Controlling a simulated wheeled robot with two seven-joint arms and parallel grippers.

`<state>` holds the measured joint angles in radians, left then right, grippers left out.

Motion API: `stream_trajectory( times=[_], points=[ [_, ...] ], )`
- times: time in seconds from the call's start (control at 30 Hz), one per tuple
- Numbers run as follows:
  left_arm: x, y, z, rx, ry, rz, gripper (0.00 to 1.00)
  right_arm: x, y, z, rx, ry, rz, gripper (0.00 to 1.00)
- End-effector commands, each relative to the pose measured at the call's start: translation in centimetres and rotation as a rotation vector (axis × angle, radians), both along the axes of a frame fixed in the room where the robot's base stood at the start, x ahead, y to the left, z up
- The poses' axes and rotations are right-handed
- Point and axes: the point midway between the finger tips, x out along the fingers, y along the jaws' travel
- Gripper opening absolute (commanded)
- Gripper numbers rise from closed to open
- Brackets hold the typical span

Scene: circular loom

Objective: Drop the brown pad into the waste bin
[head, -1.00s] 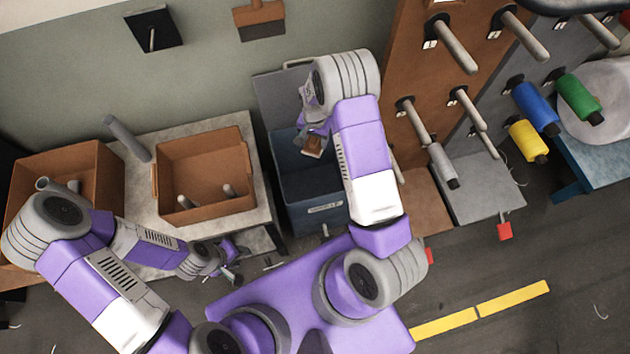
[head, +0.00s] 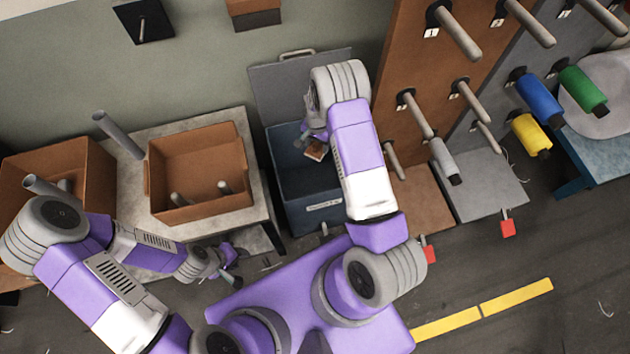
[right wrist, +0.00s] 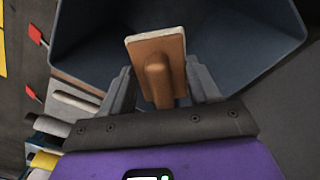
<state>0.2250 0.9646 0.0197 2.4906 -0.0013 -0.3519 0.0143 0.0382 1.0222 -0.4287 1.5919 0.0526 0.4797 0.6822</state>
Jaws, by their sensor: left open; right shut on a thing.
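The brown pad (right wrist: 155,50) is a flat block with a pale edge and a rounded brown handle. My right gripper (right wrist: 158,88) is shut on it by the handle, over the open mouth of the dark blue waste bin (right wrist: 90,45). In the head view the pad (head: 315,150) shows small inside the outline of the bin (head: 305,208), below my right wrist. Whether it is below the rim cannot be told. The bin's grey lid stands open behind it. My left gripper (head: 233,268) is open and empty, low in front of the grey table.
A brown crate (head: 200,200) with grey pegs stands on the grey table (head: 262,218) left of the bin. Another brown box (head: 95,190) is farther left. A pegged brown board (head: 440,70) and colored spools (head: 538,98) are to the right.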

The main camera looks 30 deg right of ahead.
Motion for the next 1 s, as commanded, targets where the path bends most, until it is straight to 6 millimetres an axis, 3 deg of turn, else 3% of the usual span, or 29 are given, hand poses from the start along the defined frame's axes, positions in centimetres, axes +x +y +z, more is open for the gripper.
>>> stream_trajectory(
  times=[0.1, 0.13, 0.33, 0.67, 1.0],
  points=[
    [0.0, 0.0, 0.1, 0.0, 0.0, 0.0, 0.43, 0.0, 0.0, 0.1, 0.0, -0.001, 0.0, 0.28],
    [0.0, 0.0, 0.1, 0.0, 0.0, 0.0, 0.43, 0.0, 0.0, 0.1, 0.0, -0.001, 0.0, 0.62],
    [0.0, 0.0, 0.1, 0.0, 0.0, 0.0, 0.43, 0.0, 0.0, 0.1, 0.001, -0.001, 0.001, 0.91],
    [0.0, 0.0, 0.3, 0.0, 0.0, 0.0, 0.43, 0.0, 0.0, 0.6, 0.0, -0.001, 0.001, 0.91],
    [0.0, 0.0, 1.8, 0.0, 0.0, 0.0, 0.43, 0.1, 0.0, 6.1, 0.0, -0.004, 0.001, 0.91]
  ],
)
